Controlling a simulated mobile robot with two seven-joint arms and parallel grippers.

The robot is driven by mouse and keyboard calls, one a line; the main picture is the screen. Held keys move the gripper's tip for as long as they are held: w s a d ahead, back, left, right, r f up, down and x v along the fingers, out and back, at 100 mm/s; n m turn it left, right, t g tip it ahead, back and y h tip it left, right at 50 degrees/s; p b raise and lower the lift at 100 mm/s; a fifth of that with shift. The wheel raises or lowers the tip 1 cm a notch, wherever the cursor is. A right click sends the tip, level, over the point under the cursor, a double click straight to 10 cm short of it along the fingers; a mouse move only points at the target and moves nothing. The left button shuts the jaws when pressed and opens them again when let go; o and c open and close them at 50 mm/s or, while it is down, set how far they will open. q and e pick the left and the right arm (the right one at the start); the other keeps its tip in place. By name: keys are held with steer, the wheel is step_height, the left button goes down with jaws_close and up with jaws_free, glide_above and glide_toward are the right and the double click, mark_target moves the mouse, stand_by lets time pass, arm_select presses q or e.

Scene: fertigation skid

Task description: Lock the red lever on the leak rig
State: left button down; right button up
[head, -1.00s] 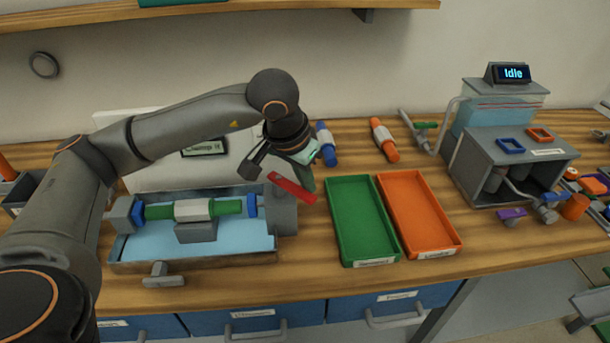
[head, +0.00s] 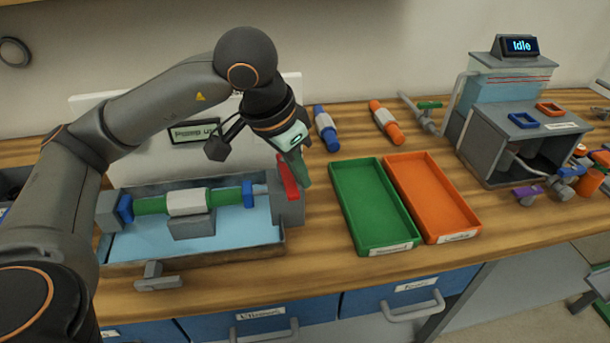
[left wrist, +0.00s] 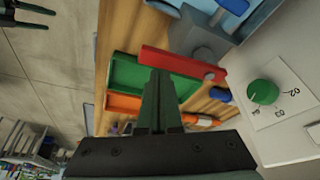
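The leak rig is a grey tray (head: 130,262) with a blue floor. A green and white pipe piece (head: 187,203) with blue ends lies clamped in it. The red lever (head: 288,178) sits on the grey block (head: 291,210) at the rig's right end and runs roughly front to back. My left gripper (head: 302,168) is at the lever's right side, fingers pointing down. In the left wrist view, its fingers (left wrist: 159,80) are together, with their tips at the red lever (left wrist: 183,65); contact is unclear. They do not straddle the lever. My right gripper is not seen.
A green tray (head: 412,242) and an orange tray (head: 470,230) lie right of the rig. Blue and orange fittings (head: 386,122) lie behind them. A display panel (head: 195,131) stands behind the rig. A grey unit reading "Idle" (head: 520,46) is at the right.

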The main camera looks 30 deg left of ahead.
arm_select(q)
steer(key=shift+s+a, duration=0.15)
steer(key=shift+s, duration=0.05)
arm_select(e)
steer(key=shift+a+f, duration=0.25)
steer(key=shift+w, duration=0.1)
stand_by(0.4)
